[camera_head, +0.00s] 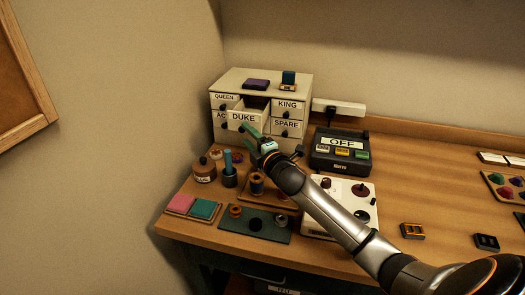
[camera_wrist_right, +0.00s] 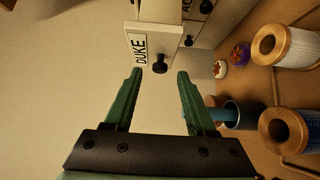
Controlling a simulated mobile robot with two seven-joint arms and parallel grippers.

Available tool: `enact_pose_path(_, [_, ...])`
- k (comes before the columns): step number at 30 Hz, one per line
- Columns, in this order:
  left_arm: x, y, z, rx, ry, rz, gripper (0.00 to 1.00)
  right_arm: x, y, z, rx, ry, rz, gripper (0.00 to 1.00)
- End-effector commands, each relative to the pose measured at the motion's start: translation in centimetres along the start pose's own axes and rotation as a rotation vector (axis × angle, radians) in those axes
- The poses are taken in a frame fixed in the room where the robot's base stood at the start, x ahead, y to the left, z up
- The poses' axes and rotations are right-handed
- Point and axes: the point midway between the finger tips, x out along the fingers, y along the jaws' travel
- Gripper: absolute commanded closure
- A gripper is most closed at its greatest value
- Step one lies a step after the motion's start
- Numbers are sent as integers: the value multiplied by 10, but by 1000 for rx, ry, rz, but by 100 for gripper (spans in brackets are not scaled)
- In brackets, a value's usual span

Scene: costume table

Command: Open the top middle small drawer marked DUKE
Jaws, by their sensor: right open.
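The DUKE drawer (camera_head: 243,117) is the top middle one of a small white cabinet (camera_head: 309,94). It stands pulled out, and its dark inside shows behind the front. In the right wrist view the DUKE front (camera_wrist_right: 146,45) has a dark round knob (camera_wrist_right: 158,66). My right gripper (camera_head: 257,127) is in front of the drawer. In the wrist view its green fingers (camera_wrist_right: 160,75) are open, with the knob level with the gap at their tips. I cannot tell whether they touch it. My left gripper is out of view.
QUEEN, KING and SPARE drawers surround it. A purple block (camera_head: 256,84) and a teal block (camera_head: 288,77) sit on the cabinet. A dark OFF box (camera_head: 340,165) stands right. Spools, a cup (camera_head: 229,179) and a jar (camera_head: 204,172) crowd the table in front.

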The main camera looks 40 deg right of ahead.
Motion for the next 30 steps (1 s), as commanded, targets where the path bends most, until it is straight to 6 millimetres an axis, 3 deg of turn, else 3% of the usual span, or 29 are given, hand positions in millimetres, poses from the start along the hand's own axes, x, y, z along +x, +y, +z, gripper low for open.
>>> enact_pose_path(9, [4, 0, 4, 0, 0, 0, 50, -58, -2, 0, -4, 1, -2, 44])
enact_pose_path(15, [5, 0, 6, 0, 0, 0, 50, -84, -2, 0, -1, 1, -2, 44])
enact_pose_path(21, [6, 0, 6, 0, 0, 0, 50, -95, -1, 0, -2, -1, -1, 44])
enact_pose_path(30, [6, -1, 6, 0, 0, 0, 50, -96, 0, 0, -1, -1, -1, 44])
